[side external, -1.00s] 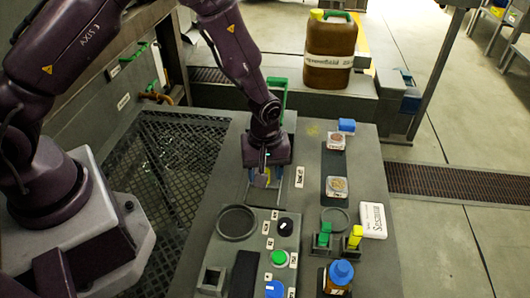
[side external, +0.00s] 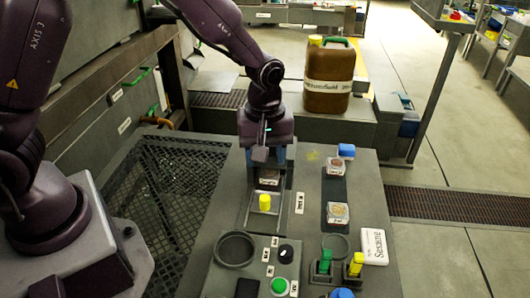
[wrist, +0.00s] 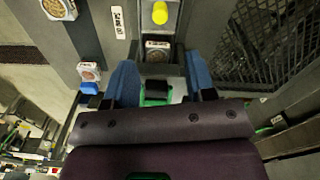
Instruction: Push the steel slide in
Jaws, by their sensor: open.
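The steel slide (side external: 258,221) appears as a flat grey strip in a framed track in the middle of the bench. A yellow round knob (side external: 264,202) stands on the track and also shows at the top of the wrist view (wrist: 160,13). A small labelled block (side external: 268,176) sits farther back on the track. My gripper (side external: 266,160) is over the far end of the track, beyond the knob. In the wrist view, my blue fingers (wrist: 160,70) are apart and empty. A green handle (wrist: 155,93) shows between and below them. Whether the fingers touch anything is unclear.
A control panel with a dark knob (side external: 286,253) and a green button (side external: 280,286) is at the near end. Yellow (side external: 356,264) and green (side external: 325,260) handles stand to its right. Beyond the track is a brown jug (side external: 328,75). A blue-topped bottle (side external: 342,294) is at the bottom edge.

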